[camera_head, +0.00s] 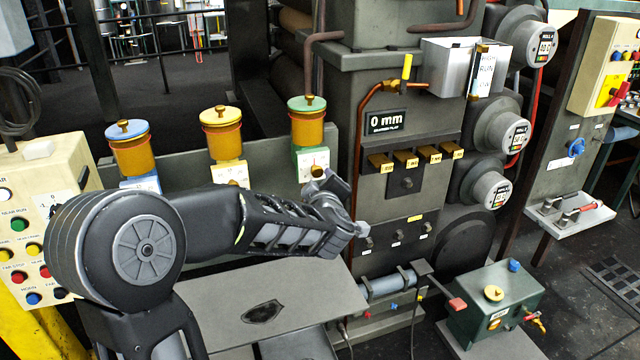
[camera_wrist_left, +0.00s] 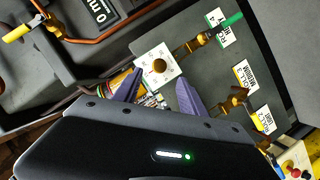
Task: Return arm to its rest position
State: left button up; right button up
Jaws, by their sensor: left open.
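My left arm (camera_head: 280,222) reaches in from the left across the middle of the head view, over a grey plate. My left gripper (camera_head: 335,190) is at its end, close to the green-lidded brass cup (camera_head: 307,128); its fingers are hard to make out there. In the left wrist view the two purple fingers of the gripper (camera_wrist_left: 158,94) stand apart with nothing held. A white square plate with a brass knob (camera_wrist_left: 159,66) shows just beyond the fingertips; I cannot tell whether they touch. My right gripper is not in view.
A yellow-lidded cup (camera_head: 222,138) and a blue-lidded cup (camera_head: 130,150) stand left of the green one. The machine panel with a 0 mm display (camera_head: 386,121) is to the right. A button box (camera_head: 35,215) stands at left, a green box (camera_head: 494,300) at lower right.

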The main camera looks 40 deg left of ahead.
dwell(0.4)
pick_arm(q)
jog(key=s+d+f+m+g+h, duration=0.2)
jog(key=d+f+m+h, duration=0.75)
jog(key=d+f, duration=1.1)
jog(key=s+d+f+m+g+h, duration=0.1)
jog(key=s+d+f+m+g, duration=0.1)
jog(key=s+d+f, duration=0.3)
jog(key=s+d+f+m+g+h, duration=0.1)
jog(key=s+d+f+g, duration=0.3)
jog(key=s+f, duration=0.7)
jog(key=s+d+f+m+g+h, duration=0.2)
jog(key=s+d+f, duration=0.5)
jog(key=s, duration=0.5)
jog(key=shift+f+m+g, duration=0.45)
jog(key=shift+f+g, duration=0.05)
jog(key=shift+f, duration=0.1)
jog(key=shift+w, duration=0.1)
